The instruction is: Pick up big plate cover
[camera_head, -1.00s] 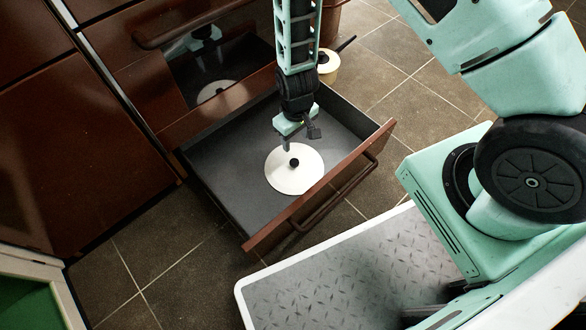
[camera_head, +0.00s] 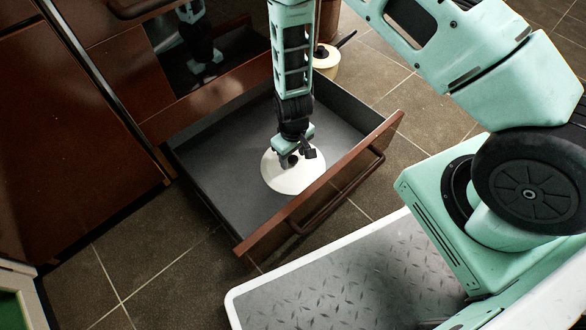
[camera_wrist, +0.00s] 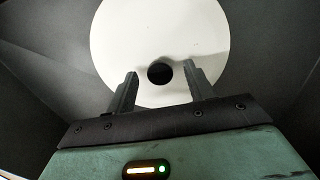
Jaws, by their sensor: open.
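The big plate cover (camera_head: 290,178) is a white disc with a small black knob, lying in the open drawer (camera_head: 215,165). My gripper (camera_head: 291,160) is over the cover and hides its knob in the head view. In the wrist view the cover (camera_wrist: 160,35) fills the upper middle, with its black knob (camera_wrist: 160,73) between the two fingers. My gripper (camera_wrist: 160,85) is open, with a gap on each side of the knob. I cannot tell whether the fingers touch the cover's top.
The drawer front (camera_head: 325,180) with its bar handle stands close on the right of the cover. Brown cabinet fronts (camera_head: 75,150) are at left. A cream pot (camera_head: 326,62) with a dark handle stands on the tiled floor behind the drawer. The rest of the drawer is empty.

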